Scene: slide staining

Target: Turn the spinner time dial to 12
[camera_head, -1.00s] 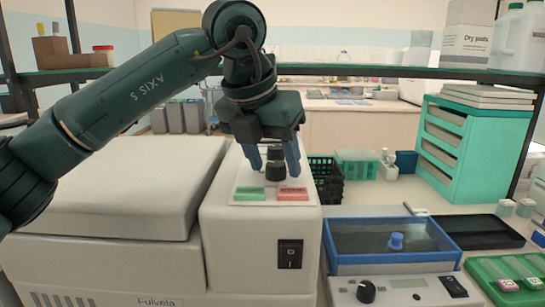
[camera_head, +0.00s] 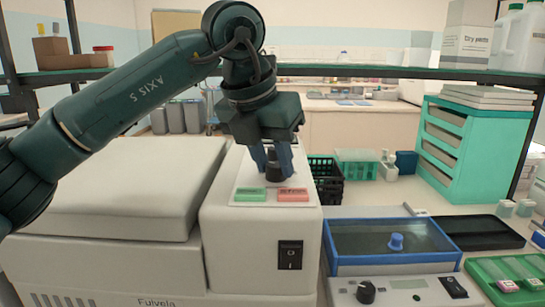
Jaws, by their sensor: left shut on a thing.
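The spinner (camera_head: 262,238) is a white machine with a sloped front panel. A black dial (camera_head: 274,174) stands on that panel above a green button (camera_head: 250,194) and a red button (camera_head: 293,195). My left gripper (camera_head: 273,168) points down from above and is shut on the dial, one blue-grey finger on each side of it. The fingers and palm hide the upper part of the dial and any marks around it, so I cannot read its setting. My right gripper is not in view.
A black rocker switch (camera_head: 290,255) is on the spinner's front. To the right are a blue-framed box (camera_head: 395,262) with a clear lid, a black tray (camera_head: 480,231) and a green slide tray (camera_head: 500,266). A teal drawer unit (camera_head: 470,150) stands behind. A green shelf edge (camera_head: 390,72) crosses above.

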